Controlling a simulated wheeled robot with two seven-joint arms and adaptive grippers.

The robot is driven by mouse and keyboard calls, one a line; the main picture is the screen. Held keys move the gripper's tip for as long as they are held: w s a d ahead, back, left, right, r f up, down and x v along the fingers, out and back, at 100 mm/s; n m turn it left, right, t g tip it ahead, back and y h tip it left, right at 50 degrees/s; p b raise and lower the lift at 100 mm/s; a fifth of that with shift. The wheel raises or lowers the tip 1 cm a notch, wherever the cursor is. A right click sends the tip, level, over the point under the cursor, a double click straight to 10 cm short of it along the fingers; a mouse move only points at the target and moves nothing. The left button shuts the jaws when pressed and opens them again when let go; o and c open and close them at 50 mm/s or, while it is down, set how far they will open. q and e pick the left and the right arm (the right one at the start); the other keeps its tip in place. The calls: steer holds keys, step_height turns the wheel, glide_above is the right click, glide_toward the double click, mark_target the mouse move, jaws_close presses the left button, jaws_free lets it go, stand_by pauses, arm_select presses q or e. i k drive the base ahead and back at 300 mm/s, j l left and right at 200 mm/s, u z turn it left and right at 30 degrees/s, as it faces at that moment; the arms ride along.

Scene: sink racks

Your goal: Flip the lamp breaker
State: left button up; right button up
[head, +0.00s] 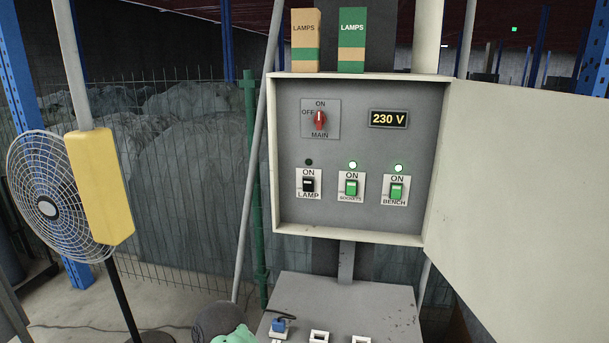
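The lamp breaker (308,184) is a black switch on a white plate marked ON and LAMP, at the lower left inside the open grey electrical box (350,236). The small indicator above it (309,162) is dark. To its right, the sockets breaker (351,187) and the bench breaker (396,190) are green, each with a lit indicator above. The red main knob (320,119) above them points up at ON. Neither of my grippers is in view.
The box door (520,190) stands open to the right. Two LAMPS cartons (305,40) (352,40) stand on top of the box. A grey surface with a blue plug (279,325) is below. A fan (45,205) and a yellow block (100,187) are at left. The space before the breakers is clear.

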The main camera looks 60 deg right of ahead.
mark_target(307, 184)
steer(key=z, duration=1.95)
